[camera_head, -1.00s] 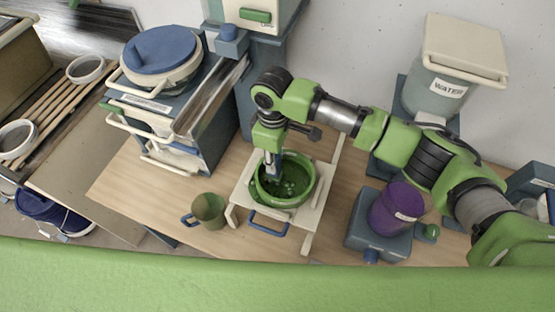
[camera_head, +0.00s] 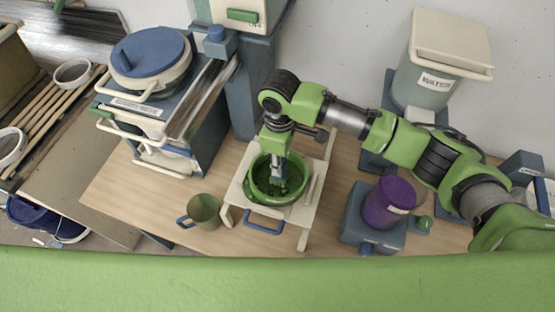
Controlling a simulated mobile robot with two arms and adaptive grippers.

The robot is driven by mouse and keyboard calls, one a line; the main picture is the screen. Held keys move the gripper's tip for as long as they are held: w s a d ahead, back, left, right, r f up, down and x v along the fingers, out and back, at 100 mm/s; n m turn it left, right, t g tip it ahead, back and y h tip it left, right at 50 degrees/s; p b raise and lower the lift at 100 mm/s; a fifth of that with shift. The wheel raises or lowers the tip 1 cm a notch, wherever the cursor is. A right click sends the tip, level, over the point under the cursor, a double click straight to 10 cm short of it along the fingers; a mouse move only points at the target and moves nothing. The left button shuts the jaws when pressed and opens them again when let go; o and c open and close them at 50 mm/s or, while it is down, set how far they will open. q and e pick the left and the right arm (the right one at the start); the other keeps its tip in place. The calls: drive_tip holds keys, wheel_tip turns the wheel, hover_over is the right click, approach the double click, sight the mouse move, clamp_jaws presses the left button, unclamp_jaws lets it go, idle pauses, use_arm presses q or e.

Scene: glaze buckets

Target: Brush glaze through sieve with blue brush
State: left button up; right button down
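A round green sieve (camera_head: 257,189) sits in a cream stand (camera_head: 307,211) on the wooden table, with dark green glaze (camera_head: 286,184) and lumps inside. My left gripper is not in view.
A green mug (camera_head: 204,211) with a blue handle stands left of the stand. A purple container (camera_head: 388,203) on a blue-grey base stands right. A WATER bucket (camera_head: 437,80) and a blue-lidded bucket (camera_head: 152,57) stand behind.

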wheel_tip(320, 180, up, 9)
drive_tip(key=shift+w+f, duration=0.1)
drive_tip(key=shift+w, duration=0.05)
idle(0.4)
idle(0.7)
